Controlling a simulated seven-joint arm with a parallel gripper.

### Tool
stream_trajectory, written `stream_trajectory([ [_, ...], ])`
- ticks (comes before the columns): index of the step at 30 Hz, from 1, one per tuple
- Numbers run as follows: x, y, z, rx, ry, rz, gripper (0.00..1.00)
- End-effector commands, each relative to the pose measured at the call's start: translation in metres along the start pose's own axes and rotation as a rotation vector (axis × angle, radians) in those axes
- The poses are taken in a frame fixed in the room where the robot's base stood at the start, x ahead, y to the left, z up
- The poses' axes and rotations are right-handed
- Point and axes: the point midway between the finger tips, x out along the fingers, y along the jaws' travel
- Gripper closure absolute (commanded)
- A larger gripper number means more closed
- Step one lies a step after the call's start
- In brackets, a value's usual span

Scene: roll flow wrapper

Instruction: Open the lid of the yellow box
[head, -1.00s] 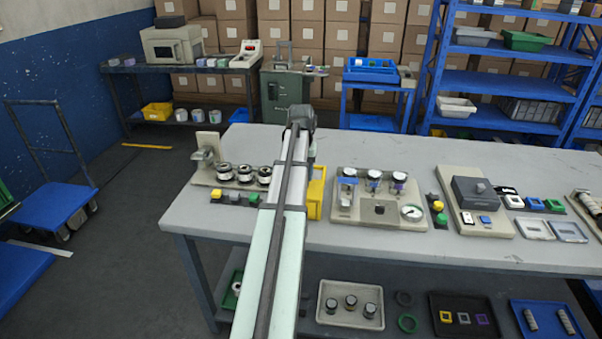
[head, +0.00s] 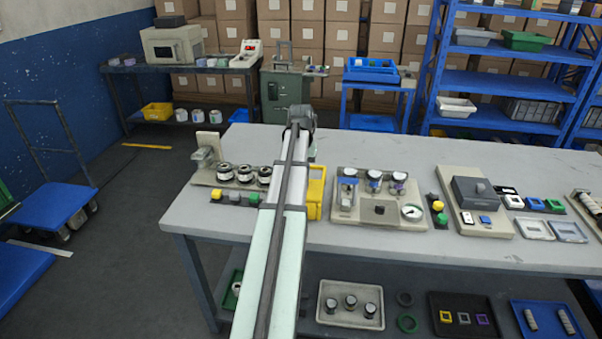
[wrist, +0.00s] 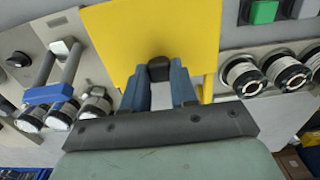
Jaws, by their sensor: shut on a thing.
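The yellow box (head: 315,197) stands on the workbench, mostly hidden behind my arm in the head view. In the wrist view a flat yellow panel of the yellow box (wrist: 150,32) fills the top centre. A small black knob (wrist: 160,69) sits at its lower middle. My gripper (wrist: 161,80) has its two blue fingers on either side of the knob and is shut on it. My gripper's fingers are hidden in the head view. I cannot tell whether the lid is raised.
Left of the box is a panel with several rollers (head: 243,174) and coloured buttons (head: 235,198). Close on its right is a panel with a gauge (head: 412,212) and cylinders. Bare bench top (head: 330,244) lies in front.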

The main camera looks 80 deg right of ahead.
Motion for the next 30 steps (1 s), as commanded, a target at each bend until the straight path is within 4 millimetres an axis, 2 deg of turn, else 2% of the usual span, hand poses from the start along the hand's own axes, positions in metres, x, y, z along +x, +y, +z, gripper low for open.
stream_trajectory([
  [4, 0.000, 0.000, -0.003, 0.000, 0.000, 0.000, 1.00],
  [7, -0.001, 0.000, -0.015, 0.000, 0.000, 0.000, 1.00],
  [15, -0.001, 0.000, -0.079, 0.000, 0.000, 0.000, 1.00],
  [18, -0.001, 0.000, -0.093, 0.000, 0.000, 0.000, 1.00],
  [27, 0.000, 0.000, -0.093, 0.000, 0.000, 0.000, 1.00],
  [28, 0.000, 0.000, -0.093, 0.000, 0.000, 0.000, 0.72],
  [30, 0.000, 0.000, -0.093, 0.000, 0.000, 0.000, 0.65],
])
